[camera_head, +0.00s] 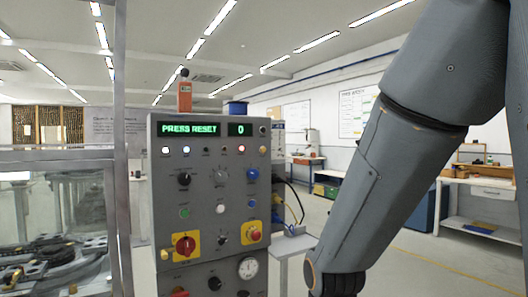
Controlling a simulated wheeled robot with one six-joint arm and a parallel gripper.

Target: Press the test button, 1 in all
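A grey control panel (204,236) stands upright left of centre. Its green-lettered display (190,129) reads "PRESS RESET", and a small counter (239,129) beside it reads "0". On its face are a blue button (252,173), a white button (221,208) and a green button (184,213). Their labels are too small to read, so I cannot tell which is the test button. My arm comes down from the upper right, its lowest visible part right of the panel near the bottom edge. My gripper is not in view.
Red knobs on yellow plates (185,246) and (252,232), black knobs and a round gauge (248,267) share the panel. A metal-framed enclosure (60,156) stands left of it. Cables (291,200) and a small grey table (291,244) are on its right. A workbench (484,188) stands far right.

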